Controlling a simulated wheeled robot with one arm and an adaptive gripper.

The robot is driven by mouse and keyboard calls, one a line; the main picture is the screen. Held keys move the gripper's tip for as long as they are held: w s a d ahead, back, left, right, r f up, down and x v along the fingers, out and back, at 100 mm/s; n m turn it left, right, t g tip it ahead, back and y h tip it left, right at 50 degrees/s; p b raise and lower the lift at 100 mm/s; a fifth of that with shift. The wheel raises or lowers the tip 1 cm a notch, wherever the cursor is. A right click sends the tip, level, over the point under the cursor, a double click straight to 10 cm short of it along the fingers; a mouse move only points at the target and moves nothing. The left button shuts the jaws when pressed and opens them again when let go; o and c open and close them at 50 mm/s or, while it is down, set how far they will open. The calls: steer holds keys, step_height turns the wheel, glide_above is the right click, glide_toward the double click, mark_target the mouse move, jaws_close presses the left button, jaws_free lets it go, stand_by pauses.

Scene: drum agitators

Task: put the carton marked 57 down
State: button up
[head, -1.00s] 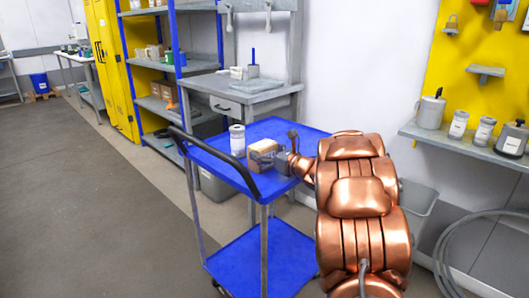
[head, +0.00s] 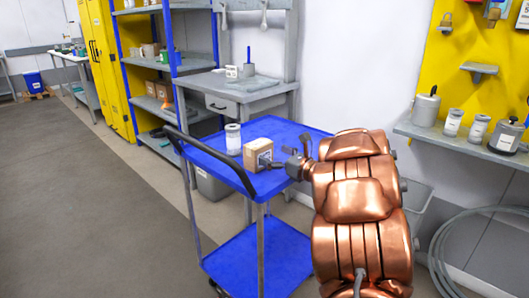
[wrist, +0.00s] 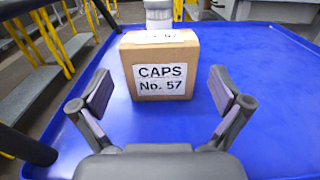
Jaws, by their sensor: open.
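The brown carton (wrist: 162,70) carries a white label reading "CAPS No. 57" in the wrist view. It stands upright on the blue top of the cart (wrist: 265,75). In the head view the carton (head: 257,154) sits on the cart's top tray, beside a white canister. My gripper (wrist: 162,95) is open, with one finger on each side in front of the carton and a gap to both. In the head view my gripper (head: 279,163) is just right of the carton.
A white canister (head: 233,139) stands behind the carton in the wrist view. The cart's black handle (head: 212,160) runs along its left side. A grey workbench (head: 240,88) stands behind the cart. The tray right of the carton is clear.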

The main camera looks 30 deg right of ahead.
steer(key=shift+v, duration=3.05)
steer(key=shift+s, duration=0.15)
